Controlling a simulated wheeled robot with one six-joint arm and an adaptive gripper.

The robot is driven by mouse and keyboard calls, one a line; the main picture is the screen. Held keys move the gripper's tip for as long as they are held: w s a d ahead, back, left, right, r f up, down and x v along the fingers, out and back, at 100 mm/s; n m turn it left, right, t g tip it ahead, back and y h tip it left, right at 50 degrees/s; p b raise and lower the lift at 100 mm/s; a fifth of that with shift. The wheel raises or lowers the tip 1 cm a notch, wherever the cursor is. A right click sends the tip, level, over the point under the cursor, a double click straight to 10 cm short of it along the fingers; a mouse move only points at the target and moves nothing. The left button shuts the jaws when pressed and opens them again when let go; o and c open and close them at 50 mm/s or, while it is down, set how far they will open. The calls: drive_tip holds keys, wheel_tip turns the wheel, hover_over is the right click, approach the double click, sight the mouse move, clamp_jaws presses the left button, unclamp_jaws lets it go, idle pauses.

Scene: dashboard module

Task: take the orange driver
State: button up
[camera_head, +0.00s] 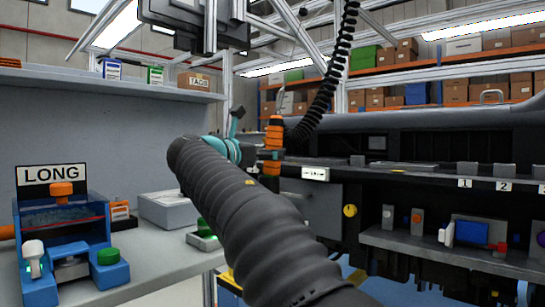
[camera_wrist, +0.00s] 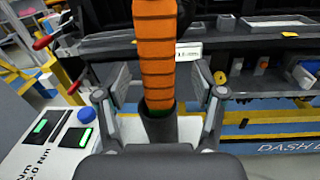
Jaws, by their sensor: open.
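The orange driver (camera_head: 273,145) hangs upright at the end of a black coiled cable in the head view. In the wrist view the driver's orange, dark-banded grip (camera_wrist: 155,45) stands large in the middle, with a dark lower end (camera_wrist: 160,125) below it. My gripper (camera_wrist: 160,82) is open, with one finger to each side of the driver and a visible gap on both sides. Whether the driver stands fully between the pads in depth, I cannot tell. In the head view my dark arm hides most of the gripper.
A black dashboard module (camera_head: 440,150) fills the right side, with a shelf of small parts (camera_head: 450,250) below. At left a bench carries a blue fixture (camera_head: 65,240) under a LONG sign (camera_head: 50,175).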

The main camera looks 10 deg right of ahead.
drive_tip(key=x, duration=0.3)
drive_tip(key=shift+w+r, duration=0.15)
clamp_jaws()
drive_tip(key=shift+r, duration=0.15)
